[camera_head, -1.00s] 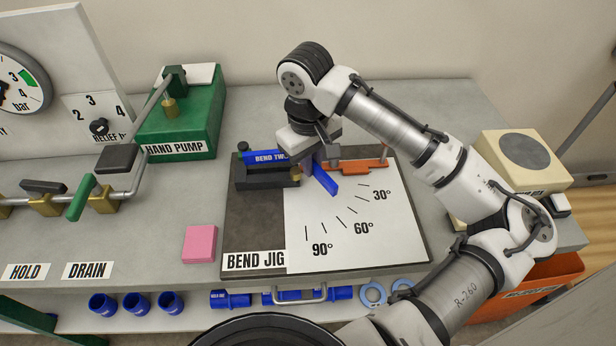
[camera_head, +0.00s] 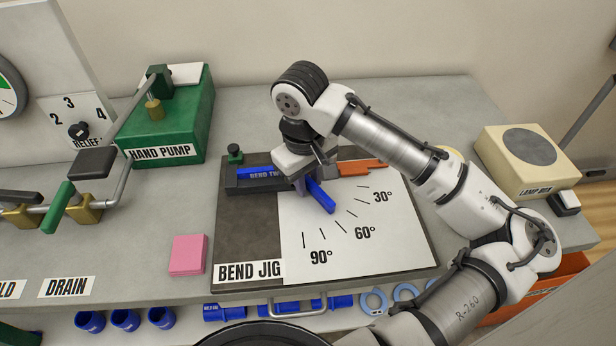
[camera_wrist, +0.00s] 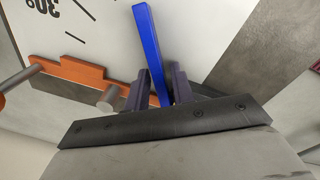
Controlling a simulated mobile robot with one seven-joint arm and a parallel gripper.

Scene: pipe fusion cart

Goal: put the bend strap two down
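The blue bend strap two (camera_head: 259,173), lettered "BEND TW…", lies across the jig's dark block (camera_head: 258,187). A blue arm (camera_head: 320,197) angles out to the lower right past my gripper and seems to be part of the same strap. My gripper (camera_head: 303,185) points down over the strap's middle. In the wrist view the blue arm (camera_wrist: 151,50) passes between the two fingers of my gripper (camera_wrist: 160,92), which look closed around it. The fingers partly hide the grip. I cannot tell whether the strap touches the block.
The bend jig board (camera_head: 247,235) has a white angle scale (camera_head: 345,245). An orange piece (camera_head: 362,168) lies just right of my gripper. A pink block (camera_head: 188,255) sits left of the board. The green hand pump (camera_head: 180,120) stands back left, a lamp box (camera_head: 520,160) right.

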